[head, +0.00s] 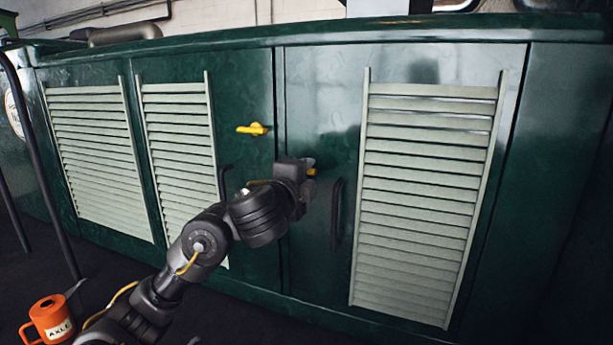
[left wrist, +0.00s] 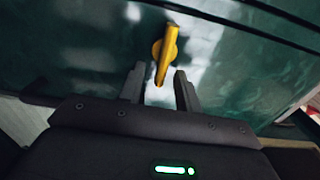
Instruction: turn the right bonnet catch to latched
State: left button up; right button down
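The right bonnet catch (head: 311,171) is a yellow handle on the right green door, mostly hidden behind my left gripper (head: 304,172) in the head view. In the left wrist view the catch (left wrist: 168,50) is a yellow bar on a round yellow base. The fingers of my left gripper (left wrist: 160,88) are open, one on each side of the bar's near end. I cannot tell whether either finger touches it. Another yellow catch (head: 253,129) lies about level on the left door. My right gripper is not in view.
Black door handles (head: 337,214) stand out from the doors below the catches. Pale louvre panels (head: 425,190) flank them. An orange can (head: 50,319) labelled AXLE stands at lower left, near my left arm. A dark upright rail (head: 40,165) runs along the left.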

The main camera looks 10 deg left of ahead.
pick_arm(q)
jog(key=shift+s, duration=0.1)
jog(key=s+a+p, duration=0.2)
jog(key=s+p, duration=0.4)
jog(key=s, duration=0.4)
jog(key=shift+s, duration=0.2)
